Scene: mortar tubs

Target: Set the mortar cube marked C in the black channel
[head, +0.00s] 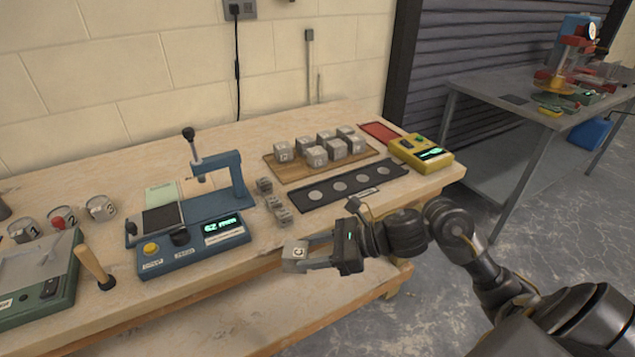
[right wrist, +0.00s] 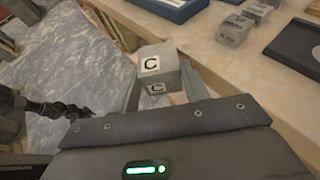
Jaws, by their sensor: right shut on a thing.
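The grey mortar cube marked C (head: 295,257) is between the fingers of my right gripper (head: 308,259), in front of the table's front edge. In the right wrist view the cube (right wrist: 159,66) shows its C labels on two faces, and the right gripper (right wrist: 160,92) is shut on it. The black channel (head: 322,193) lies on the table, behind and to the right of the held cube. It is a long dark strip with several pale round spots and no cube on it.
A wooden board (head: 274,174) with several cubes stands behind the channel. Several small grey blocks (head: 273,203) lie at its left end. A blue device (head: 205,235) reading 62 mm stands further left. A yellow meter (head: 420,154) and a red tray (head: 380,132) are at right.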

